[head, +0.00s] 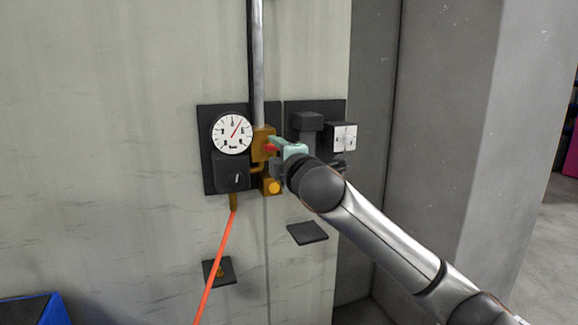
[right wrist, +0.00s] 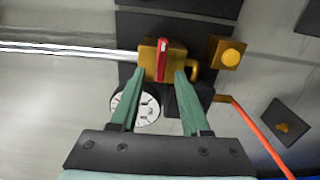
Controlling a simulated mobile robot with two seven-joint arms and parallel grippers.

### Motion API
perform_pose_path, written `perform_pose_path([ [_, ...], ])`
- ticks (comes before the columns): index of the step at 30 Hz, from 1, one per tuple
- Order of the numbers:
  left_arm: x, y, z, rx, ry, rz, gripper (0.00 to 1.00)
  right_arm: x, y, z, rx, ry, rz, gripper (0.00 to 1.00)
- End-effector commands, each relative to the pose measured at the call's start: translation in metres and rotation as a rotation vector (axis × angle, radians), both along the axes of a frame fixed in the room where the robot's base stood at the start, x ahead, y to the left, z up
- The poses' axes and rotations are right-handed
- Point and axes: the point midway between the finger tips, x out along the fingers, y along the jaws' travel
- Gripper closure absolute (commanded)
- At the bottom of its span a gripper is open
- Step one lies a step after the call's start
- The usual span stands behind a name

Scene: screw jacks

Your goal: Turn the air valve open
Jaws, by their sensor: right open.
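The air valve is a brass block (head: 262,143) at the foot of a vertical metal pipe on the wall; it also shows in the right wrist view (right wrist: 148,66). Its red lever (right wrist: 162,60) lies crosswise to the pipe in the right wrist view. In the head view the lever (head: 270,148) is partly hidden by my gripper. My right gripper (head: 276,145) is open in front of the valve. In the right wrist view its green fingertips (right wrist: 159,73) lie one on each side of the lever's line, with gaps; I cannot tell whether they reach it. My left gripper is not in view.
A round gauge (head: 232,132) is left of the valve, above a dark regulator box (head: 232,174). An orange knob (head: 273,187) is below. An orange hose (head: 217,265) hangs down. A white switch box (head: 342,137) is to the right. A blue bin (head: 50,310) is lower left.

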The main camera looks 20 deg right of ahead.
Motion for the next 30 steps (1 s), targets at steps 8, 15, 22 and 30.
perform_pose_path([
  [8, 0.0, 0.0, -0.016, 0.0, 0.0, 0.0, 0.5, -0.051, -0.002, -0.003, -0.001, -0.001, 0.002, 0.54],
  [15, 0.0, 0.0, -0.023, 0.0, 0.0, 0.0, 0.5, -0.087, -0.003, -0.002, -0.001, 0.0, 0.0, 0.54],
  [22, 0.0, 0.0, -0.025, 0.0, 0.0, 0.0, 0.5, -0.102, -0.004, -0.001, 0.0, 0.001, 0.0, 0.54],
  [30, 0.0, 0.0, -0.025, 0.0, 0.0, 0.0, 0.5, -0.102, -0.004, -0.001, 0.0, 0.002, 0.0, 0.54],
])
